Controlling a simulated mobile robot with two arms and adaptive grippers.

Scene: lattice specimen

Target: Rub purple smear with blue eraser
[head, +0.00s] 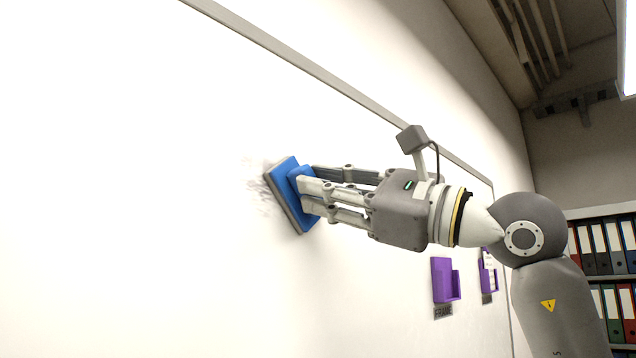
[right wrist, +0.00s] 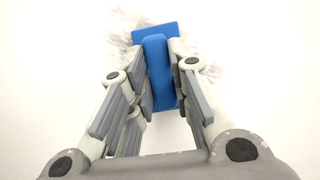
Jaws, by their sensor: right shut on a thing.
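The blue eraser (head: 291,188) has a grey pad that faces the whiteboard (head: 150,150) and appears to lie against it. My right gripper (head: 306,188) is shut on the eraser's raised blue grip. In the right wrist view the eraser (right wrist: 157,72) stands between the two fingers of my right gripper (right wrist: 158,75). A smear (head: 262,185) shows on the board around the left side of the eraser; it looks grey, not purple. The smear (right wrist: 118,45) also shows around the eraser in the right wrist view, partly hidden behind it. My left gripper is not in view.
Two purple holders (head: 441,280) (head: 488,270) are fixed low on the board at the right, with dark labels below them. Shelves of binders (head: 605,250) stand at the far right.

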